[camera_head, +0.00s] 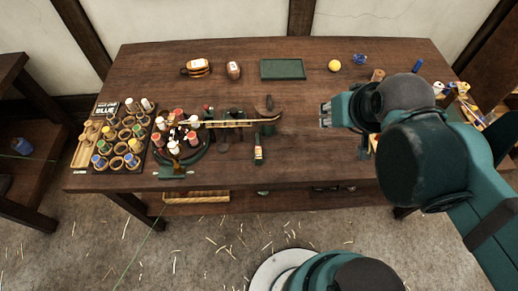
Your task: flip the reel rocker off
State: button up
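A dark green round reel stand (205,157) with red and white spools sits on the left half of the table. A long yellowish arm runs right from it to a dark upright fitting (267,128). A small green block (172,172) is at the stand's front edge. A small orange, white and dark piece (258,152) lies below the fitting. I cannot tell which small part is the rocker, or its position. My gripper (325,115) is above the table, right of the fitting and apart from it. Its finger opening is too small to read.
A rack of spools and rings (122,137) stands at the far left. A green tray (283,69), a yellow ball (334,65), a striped mug (198,67) and a small barrel (233,70) are along the back. The table's middle is mostly clear.

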jog(key=shift+a, duration=0.2)
jog(key=c, duration=0.7)
jog(key=shift+w+a+p, duration=0.4)
jog(key=shift+a, duration=0.4)
grip_shut()
jog(key=a+f+g+p, duration=0.2)
jog(key=a, duration=0.6)
jog(key=w+a+f+g+p, duration=0.1)
jog(key=a+g+p, duration=0.1)
jog(key=a, duration=0.7)
jog(key=shift+w+a+f+g+p, duration=0.2)
jog(key=shift+f+g+p, duration=0.2)
jog(key=shift+p, duration=0.4)
